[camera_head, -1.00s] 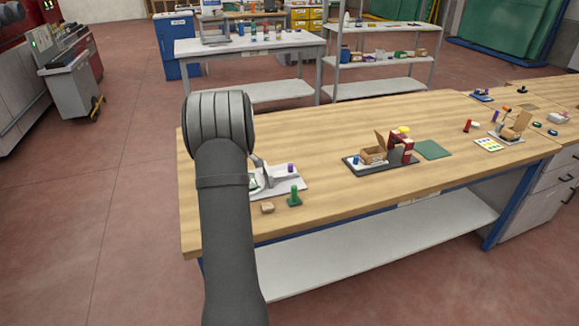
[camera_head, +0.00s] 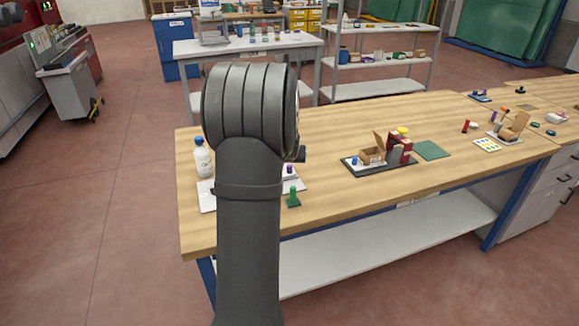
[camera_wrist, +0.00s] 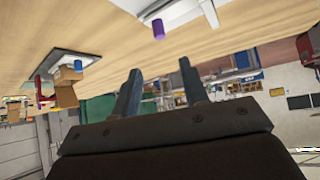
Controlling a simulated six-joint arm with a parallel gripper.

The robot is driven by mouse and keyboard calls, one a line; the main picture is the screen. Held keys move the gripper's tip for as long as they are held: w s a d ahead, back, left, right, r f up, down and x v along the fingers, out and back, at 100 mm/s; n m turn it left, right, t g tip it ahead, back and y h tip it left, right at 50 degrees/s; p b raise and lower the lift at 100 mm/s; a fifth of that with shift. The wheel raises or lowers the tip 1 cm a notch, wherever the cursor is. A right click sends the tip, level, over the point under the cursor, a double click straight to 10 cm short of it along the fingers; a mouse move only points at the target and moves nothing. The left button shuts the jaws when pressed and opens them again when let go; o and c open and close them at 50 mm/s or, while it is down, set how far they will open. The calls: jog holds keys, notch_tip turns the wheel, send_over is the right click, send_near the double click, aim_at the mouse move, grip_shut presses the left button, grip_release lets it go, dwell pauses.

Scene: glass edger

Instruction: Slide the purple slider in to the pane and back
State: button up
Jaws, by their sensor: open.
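The purple slider (camera_head: 289,170) shows as a small upright knob just right of my arm in the head view. It stands on a light grey fixture plate (camera_head: 207,197), most of which my arm hides, so the pane cannot be made out. In the wrist view, which is tilted nearly upside down, the purple knob (camera_wrist: 158,30) hangs beside the white fixture (camera_wrist: 170,8). My gripper (camera_wrist: 159,66) is open and empty, its two fingers apart. The knob is beyond the fingertips, roughly in line with the gap and not between them. In the head view my arm hides the fingers.
A green peg-like piece (camera_head: 293,197) stands in front of the fixture. A white bottle with a blue cap (camera_head: 202,159) stands at its left. A dark tray with an open cardboard box (camera_head: 372,155) and a green mat (camera_head: 432,150) lie to the right.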

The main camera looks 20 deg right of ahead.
jog(key=x, duration=1.3)
jog(key=shift+w+f, duration=0.15)
jog(key=shift+w, duration=0.05)
grip_shut()
